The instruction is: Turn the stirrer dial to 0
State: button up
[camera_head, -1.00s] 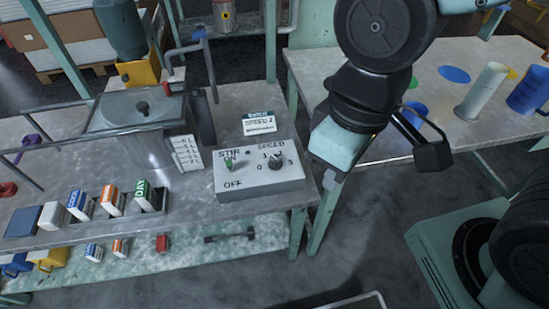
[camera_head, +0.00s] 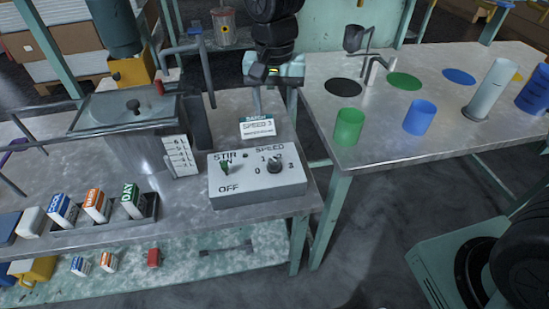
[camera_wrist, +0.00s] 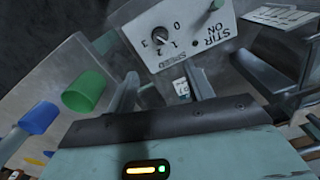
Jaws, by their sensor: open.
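The stirrer dial (camera_head: 274,166) is a dark round knob on the right of a pale control box (camera_head: 230,187), with speed numbers 0 to 3 around it. It also shows in the wrist view (camera_wrist: 160,36). A light mark shows on the knob, but I cannot tell surely which number it points to. A green STIR switch (camera_head: 225,168) stands left of the dial, with OFF below it. My gripper (camera_head: 274,103) is open and empty, pointing down, above and behind the box. It is apart from the dial.
A card (camera_head: 257,128) headed BATCH, with a SPEED line, stands behind the box. A lidded metal vessel (camera_head: 145,135) is to the left. Green (camera_head: 349,127) and blue (camera_head: 419,118) cups stand on the right table (camera_head: 390,145).

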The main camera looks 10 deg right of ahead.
aim_at(275, 160)
notch_tip(275, 160, down, 16)
jog(key=shift+b, duration=0.35)
jog(key=shift+c, duration=0.3)
jog(key=c, duration=0.9)
